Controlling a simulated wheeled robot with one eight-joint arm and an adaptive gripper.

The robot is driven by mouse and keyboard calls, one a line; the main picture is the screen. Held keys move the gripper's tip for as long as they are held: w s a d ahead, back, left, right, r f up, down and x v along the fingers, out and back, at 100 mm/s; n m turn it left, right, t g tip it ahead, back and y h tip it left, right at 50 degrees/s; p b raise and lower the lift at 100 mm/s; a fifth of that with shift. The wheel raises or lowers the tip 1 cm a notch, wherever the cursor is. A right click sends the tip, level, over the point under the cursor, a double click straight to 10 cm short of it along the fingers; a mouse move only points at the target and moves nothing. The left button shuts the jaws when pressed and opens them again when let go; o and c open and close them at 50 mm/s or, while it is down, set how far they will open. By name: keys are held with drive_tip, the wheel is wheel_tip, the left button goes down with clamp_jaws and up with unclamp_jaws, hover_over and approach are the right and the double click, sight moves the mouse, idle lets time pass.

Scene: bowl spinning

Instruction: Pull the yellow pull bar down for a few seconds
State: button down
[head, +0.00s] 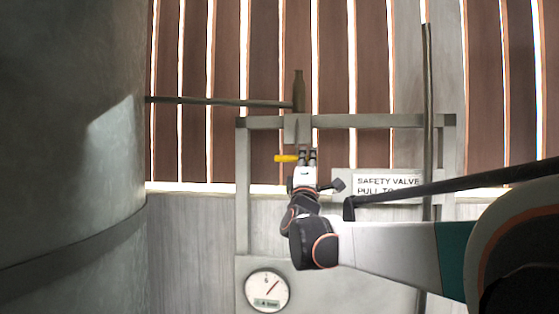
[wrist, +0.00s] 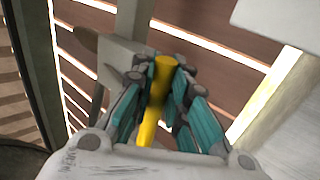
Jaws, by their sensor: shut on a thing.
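The yellow pull bar (head: 286,158) shows at the middle of the head view, just below a grey bracket on a frame's crossbar. Part of it sticks out to the left of my gripper (head: 307,156). In the wrist view the yellow bar (wrist: 157,100) lies between the teal finger pads of my gripper (wrist: 161,92). The fingers are closed around it from both sides. The rest of the bar is hidden by the fingers in the head view.
A sign (head: 388,186) reading "SAFETY VALVE PULL TO" is partly hidden behind my arm. A round gauge (head: 267,290) sits below. A grey frame (head: 375,121) and a brown valve (head: 298,88) with a pipe stand above. A large grey tank (head: 70,150) fills the left.

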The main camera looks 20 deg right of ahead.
drive_tip(key=shift+f, duration=0.25)
drive_tip(key=shift+f+b, duration=1)
drive_tip(key=shift+f, duration=0.25)
drive_tip(key=shift+r, duration=0.2)
idle(2.2)
drive_tip(key=shift+r+p, duration=1)
drive_tip(key=shift+r, duration=0.35)
drive_tip(key=c, duration=0.6)
unclamp_jaws()
